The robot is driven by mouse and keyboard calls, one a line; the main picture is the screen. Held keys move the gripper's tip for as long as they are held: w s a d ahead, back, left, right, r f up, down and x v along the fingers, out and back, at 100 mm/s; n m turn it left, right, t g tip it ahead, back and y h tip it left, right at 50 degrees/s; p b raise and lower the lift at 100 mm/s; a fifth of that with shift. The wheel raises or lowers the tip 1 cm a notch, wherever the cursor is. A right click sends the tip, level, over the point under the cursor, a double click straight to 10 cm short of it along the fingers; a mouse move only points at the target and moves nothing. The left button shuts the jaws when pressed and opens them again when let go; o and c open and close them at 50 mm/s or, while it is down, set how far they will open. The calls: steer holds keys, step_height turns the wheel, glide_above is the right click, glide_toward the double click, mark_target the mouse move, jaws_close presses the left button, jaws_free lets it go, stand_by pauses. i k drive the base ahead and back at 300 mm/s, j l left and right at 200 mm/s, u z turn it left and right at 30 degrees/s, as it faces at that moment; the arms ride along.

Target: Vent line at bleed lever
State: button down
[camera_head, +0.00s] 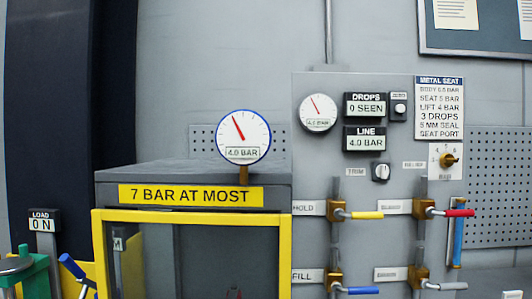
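The wall panel (325,165) carries several levers on brass valve bodies, all lying roughly horizontal and pointing right. The yellow lever (367,215) is beside the HOLD label (306,207). The blue lever (362,291) is beside the FILL label (306,275). The red lever (460,213) and the grey lever (453,286) have labels too small to read, so I cannot tell which one is bleed. The LINE display (364,143) reads 4.0 BAR. The large gauge (243,138) also reads 4.0 BAR. My gripper is not in view.
A yellow-framed cabinet (193,215) marked 7 BAR AT MOST stands left of the levers. The DROPS display (366,108) reads 0 SEEN. The LOAD sign (42,221) reads ON. A blue upright part (457,243) hangs close behind the red lever.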

mark_target(431, 212)
steer(key=z, duration=0.9)
steer(key=k+l+u, duration=0.1)
steer(key=l, duration=0.2)
steer(key=k+l+u, duration=0.35)
steer(key=l, duration=0.65)
steer(key=i+l+u, duration=0.3)
steer(key=i+l, duration=0.2)
steer(key=l, duration=0.2)
steer(key=i+l+u, duration=0.15)
steer(key=i, duration=0.15)
